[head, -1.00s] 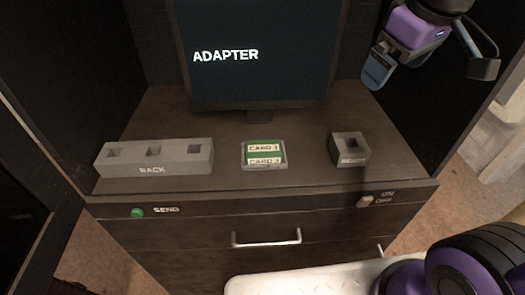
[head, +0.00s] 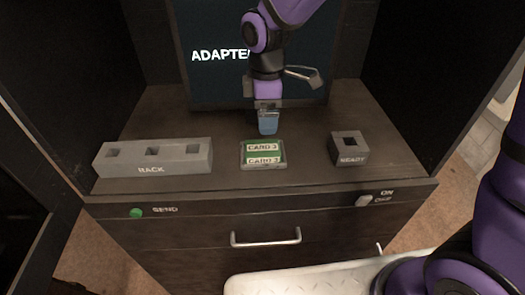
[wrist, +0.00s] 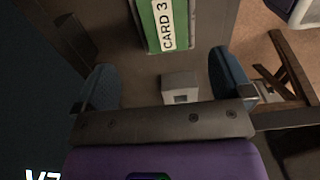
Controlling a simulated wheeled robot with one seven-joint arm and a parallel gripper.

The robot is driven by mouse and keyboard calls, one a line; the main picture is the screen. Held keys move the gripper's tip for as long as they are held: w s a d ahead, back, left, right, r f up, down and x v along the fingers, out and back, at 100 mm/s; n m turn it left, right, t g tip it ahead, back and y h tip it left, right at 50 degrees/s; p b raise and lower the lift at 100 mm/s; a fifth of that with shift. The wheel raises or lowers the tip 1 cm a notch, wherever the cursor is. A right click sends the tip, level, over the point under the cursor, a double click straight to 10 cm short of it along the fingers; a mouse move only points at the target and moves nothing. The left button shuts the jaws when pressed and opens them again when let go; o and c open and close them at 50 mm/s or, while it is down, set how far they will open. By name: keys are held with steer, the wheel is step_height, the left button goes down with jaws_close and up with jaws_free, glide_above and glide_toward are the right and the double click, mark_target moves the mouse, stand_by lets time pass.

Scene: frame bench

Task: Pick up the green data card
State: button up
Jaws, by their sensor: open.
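The green data card (head: 264,148), with white labels reading "CARD 3", sits in a small pale tray (head: 264,167) at the middle of the bench top. My gripper (head: 267,126) points down just behind the card, apart from it and above the bench. Only one blue finger shows clearly in the head view. In the wrist view, my gripper (wrist: 165,80) has its two blue fingers wide apart with nothing held. The card (wrist: 166,22) shows there at the top edge, partly cut off, beyond the fingertips.
A grey rack (head: 155,158) with three square slots stands left. A grey block marked READY (head: 349,150) stands right. The ADAPTER screen (head: 215,80) rises close behind my gripper. A green SEND button (head: 136,212), a switch (head: 364,201) and a drawer handle (head: 266,238) are on the front.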

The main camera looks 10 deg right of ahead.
glide_above(265, 147)
steer(key=f, duration=0.4)
steer(key=shift+w+d+f, duration=0.1)
steer(key=shift+w+f, duration=0.1)
steer(key=shift+s+f, duration=0.15)
steer(key=shift+f, duration=1.2)
steer(key=shift+s+f, duration=0.15)
steer(key=shift+f, duration=1.2)
steer(key=c, duration=1.1)
steer(key=shift+o, duration=0.2)
